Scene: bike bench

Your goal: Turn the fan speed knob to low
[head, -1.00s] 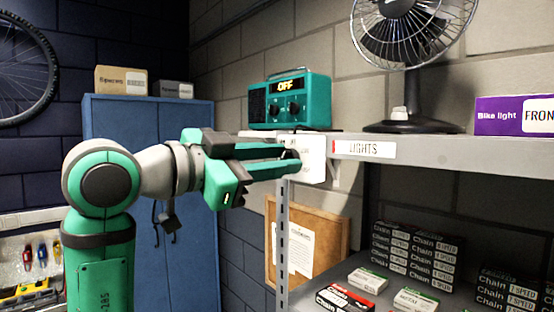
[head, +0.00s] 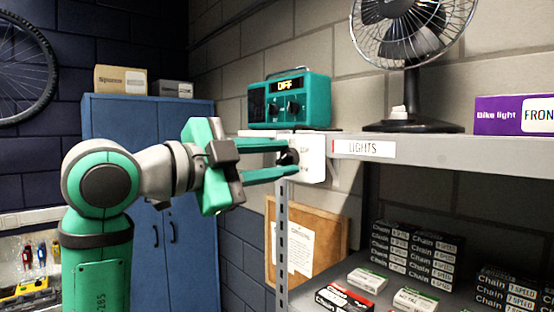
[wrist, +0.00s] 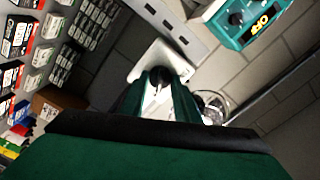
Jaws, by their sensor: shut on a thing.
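The fan speed knob (head: 289,158) is a small dark knob on a white plate (head: 314,160) at the left end of the shelf. The wrist view shows the dark knob (wrist: 158,76) between my fingertips, in front of the white plate (wrist: 172,58). My gripper (head: 288,159) is shut on the knob, one green finger above it and one below in the head view. The fingers partly hide the knob, and the plate's marks are too small to read. The fan (head: 408,112) stands on the shelf, its upper part cut off by the picture edge.
A teal box (head: 318,101) with two dials and a display reading OFF sits on the shelf above the plate. A purple bike light box (head: 497,115) is at the right. Chain boxes (head: 395,250) fill the lower shelf. A blue cabinet (head: 150,135) stands behind my arm.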

